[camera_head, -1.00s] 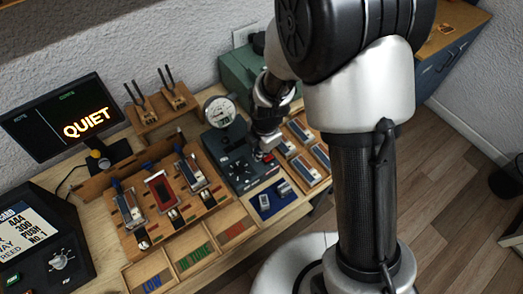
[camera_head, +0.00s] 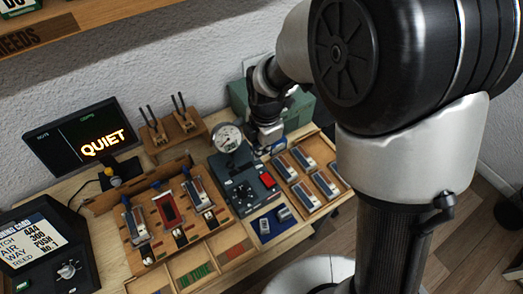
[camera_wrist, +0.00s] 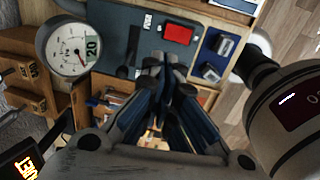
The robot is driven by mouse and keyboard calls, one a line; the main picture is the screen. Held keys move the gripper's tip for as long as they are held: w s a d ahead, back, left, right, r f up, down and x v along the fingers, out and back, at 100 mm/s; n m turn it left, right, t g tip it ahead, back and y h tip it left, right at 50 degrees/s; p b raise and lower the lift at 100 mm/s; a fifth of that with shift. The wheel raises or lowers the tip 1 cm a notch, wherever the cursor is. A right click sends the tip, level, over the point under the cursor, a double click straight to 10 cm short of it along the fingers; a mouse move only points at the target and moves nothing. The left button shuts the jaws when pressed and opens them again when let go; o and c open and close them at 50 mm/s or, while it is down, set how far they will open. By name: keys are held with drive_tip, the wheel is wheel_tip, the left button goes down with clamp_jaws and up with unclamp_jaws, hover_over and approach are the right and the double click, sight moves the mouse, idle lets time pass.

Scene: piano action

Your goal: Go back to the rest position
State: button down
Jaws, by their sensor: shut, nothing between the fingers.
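My gripper (camera_head: 271,146) is shut and empty. In the head view it hangs behind the dark control box (camera_head: 245,190) with the red button (camera_head: 267,180), and the button is uncovered. In the wrist view my gripper's fingers (camera_wrist: 165,62) meet in front of the same grey box (camera_wrist: 135,35), whose red button (camera_wrist: 178,33) shows beyond the tips. The fingers appear apart from the box, though the exact gap is hard to judge. The round gauge (camera_head: 228,137) stands just left of my gripper in the head view; it also shows in the wrist view (camera_wrist: 68,48).
A wooden rack (camera_head: 170,210) with several modules stands left of the box. A tray of modules (camera_head: 309,180) lies right of it, and a blue mat (camera_head: 273,223) in front. The screen (camera_head: 82,140) reads QUIET. A green case (camera_head: 300,108) stands behind my gripper.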

drive_tip(key=shift+d, duration=0.1)
idle(0.3)
drive_tip(key=s+d+r+m+t+b, duration=0.1)
drive_tip(key=s+d+r+m+b, duration=0.1)
drive_tip(key=s+d+r+m, duration=0.35)
drive_tip(key=s+d+r+m+t+b, duration=0.1)
drive_tip(key=s+d+r+m, duration=0.2)
drive_tip(key=s+d+m, duration=0.2)
drive_tip(key=s+d+r+m+t+b, duration=0.1)
drive_tip(key=s+d+r+m, duration=0.3)
drive_tip(key=s+m, duration=0.5)
drive_tip(key=shift+d+r+m+t+h+b, duration=0.3)
drive_tip(key=shift+d+m+b, duration=0.25)
drive_tip(key=shift+m, duration=2.1)
